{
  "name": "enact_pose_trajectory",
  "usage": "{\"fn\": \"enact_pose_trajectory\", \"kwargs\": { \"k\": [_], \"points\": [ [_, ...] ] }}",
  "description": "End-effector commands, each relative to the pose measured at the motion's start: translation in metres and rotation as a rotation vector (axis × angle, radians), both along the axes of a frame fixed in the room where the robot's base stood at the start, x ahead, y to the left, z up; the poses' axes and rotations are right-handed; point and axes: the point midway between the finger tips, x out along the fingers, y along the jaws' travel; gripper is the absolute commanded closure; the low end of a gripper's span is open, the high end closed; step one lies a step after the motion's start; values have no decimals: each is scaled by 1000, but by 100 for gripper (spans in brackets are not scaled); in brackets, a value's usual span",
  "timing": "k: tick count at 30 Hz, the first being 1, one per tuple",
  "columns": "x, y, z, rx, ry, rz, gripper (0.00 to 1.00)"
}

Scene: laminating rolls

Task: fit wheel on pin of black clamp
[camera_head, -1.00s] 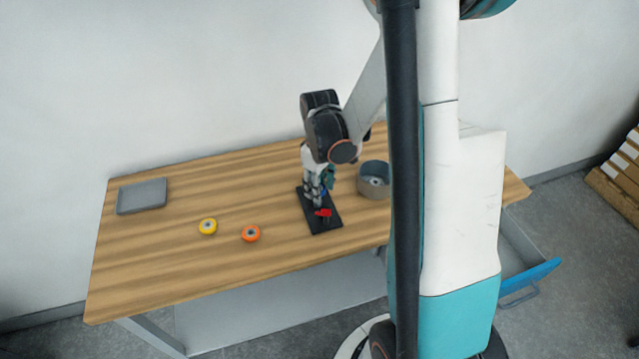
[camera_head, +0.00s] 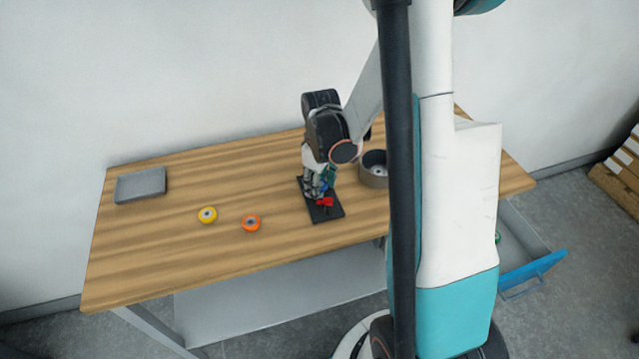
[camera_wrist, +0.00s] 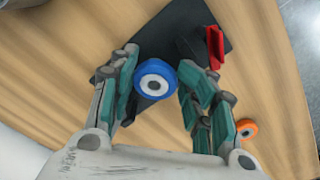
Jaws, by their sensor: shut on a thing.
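My gripper (camera_wrist: 155,82) is shut on a blue wheel (camera_wrist: 154,80) with a pale hub, which sits between the teal fingertips in the wrist view. Beneath them is a dark base plate (camera_wrist: 160,40), also in the head view (camera_head: 328,215). On the plate stand a black clamp (camera_wrist: 190,44) and a red clamp (camera_wrist: 215,47), which also shows in the head view (camera_head: 325,202). The blue wheel appears over the plate, left of the black clamp in the wrist view. I cannot make out the pin; in the head view my gripper hides most of this area.
An orange wheel (camera_head: 251,223) and a yellow wheel (camera_head: 207,215) lie on the wooden table (camera_head: 160,255), left of the plate. A grey tray (camera_head: 140,185) is at the far left. A round grey container (camera_head: 374,175) stands right of the plate. A drawer (camera_head: 535,270) is open at right.

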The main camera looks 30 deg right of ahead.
Motion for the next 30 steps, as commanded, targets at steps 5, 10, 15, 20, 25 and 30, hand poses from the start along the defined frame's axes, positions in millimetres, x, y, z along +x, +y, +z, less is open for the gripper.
{"fn": "enact_pose_trajectory", "kwargs": {
  "k": [5,10,15,20,25,30],
  "points": [
    [1,-4,-2,-8,-3,-2,29],
    [1,-3,-1,-6,-2,-1,29],
    [1,-2,0,-5,-2,-1,29],
    [1,-2,3,-3,-2,-1,29],
    [1,-2,21,-3,-2,-1,29],
    [0,-2,52,-4,-1,-1,29]
  ]
}}
